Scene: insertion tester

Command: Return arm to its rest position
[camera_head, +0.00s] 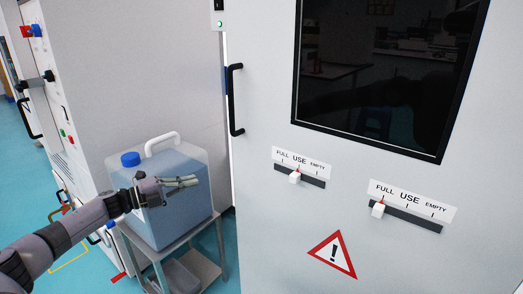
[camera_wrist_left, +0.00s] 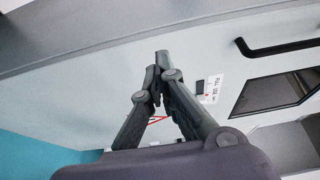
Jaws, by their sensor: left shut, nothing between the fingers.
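My left gripper (camera_head: 184,182) comes in from the left in the head view. It is shut and empty, in front of the blue-capped jug in the picture and apart from the cabinet door. In the left wrist view my left gripper (camera_wrist_left: 158,72) shows with its fingers together and nothing between them. My left arm (camera_head: 60,236) reaches from the lower left corner. My right gripper is in neither view.
A large light cabinet door (camera_head: 262,215) with a black handle (camera_head: 235,100), a dark window (camera_head: 385,70) and two slider indicators (camera_head: 295,177) fills the right. A clear jug (camera_head: 180,220) stands on a small grey cart (camera_head: 205,268). Teal floor shows at left.

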